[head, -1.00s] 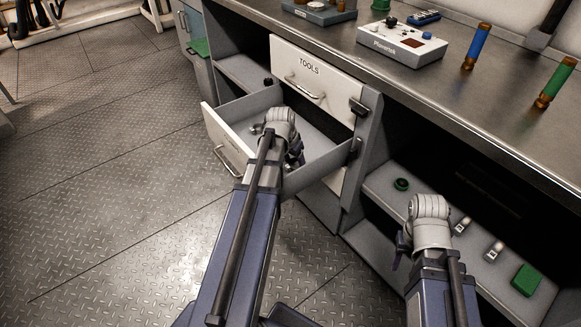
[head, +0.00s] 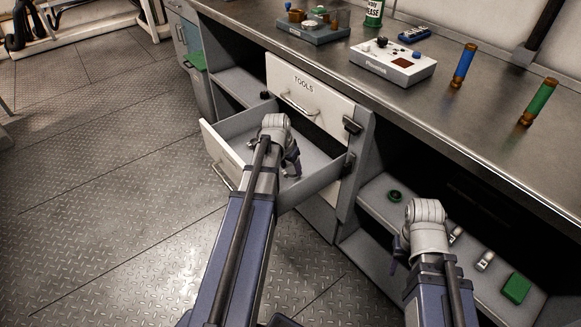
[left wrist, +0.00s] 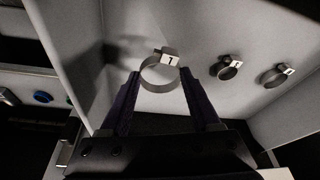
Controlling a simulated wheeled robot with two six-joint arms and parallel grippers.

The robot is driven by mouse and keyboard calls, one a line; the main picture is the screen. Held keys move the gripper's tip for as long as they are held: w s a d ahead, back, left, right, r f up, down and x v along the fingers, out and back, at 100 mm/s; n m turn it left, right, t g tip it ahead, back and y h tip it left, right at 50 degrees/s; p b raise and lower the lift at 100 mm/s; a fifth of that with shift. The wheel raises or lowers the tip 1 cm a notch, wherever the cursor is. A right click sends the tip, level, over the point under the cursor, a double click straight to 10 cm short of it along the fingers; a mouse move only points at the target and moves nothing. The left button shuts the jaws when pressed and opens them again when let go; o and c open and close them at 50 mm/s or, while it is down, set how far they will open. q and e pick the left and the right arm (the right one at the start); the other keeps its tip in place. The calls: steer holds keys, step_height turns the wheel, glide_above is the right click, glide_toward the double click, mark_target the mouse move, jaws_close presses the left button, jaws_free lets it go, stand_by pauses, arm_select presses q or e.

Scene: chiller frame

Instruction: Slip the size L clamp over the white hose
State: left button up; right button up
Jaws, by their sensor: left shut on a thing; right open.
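My left gripper (head: 291,163) reaches into the open drawer. In the left wrist view its two dark fingers (left wrist: 160,95) are shut on a ring-shaped metal clamp (left wrist: 145,82), which stands between the fingertips. The clamp's white tag bears a mark like an upside-down L. Two smaller-looking clamps, one nearer (left wrist: 228,72) and one farther right (left wrist: 275,78), lie apart in the drawer, with tags too small to read. My right gripper (head: 394,262) is open in front of the lower shelf, partly hidden by its wrist. I cannot make out a white hose in any view.
The open drawer (head: 222,158) has walls close around my left gripper, below a closed drawer marked TOOLS (head: 303,90). The bench top (head: 500,125) carries a white box (head: 393,64), a blue tube (head: 463,64) and a green tube (head: 539,101). The shelf holds a green block (head: 516,288).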

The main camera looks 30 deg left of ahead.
step_height(320, 180, up, 6)
steer(key=p, duration=0.4)
steer(key=shift+f+p, duration=0.1)
steer(key=shift+p, duration=0.2)
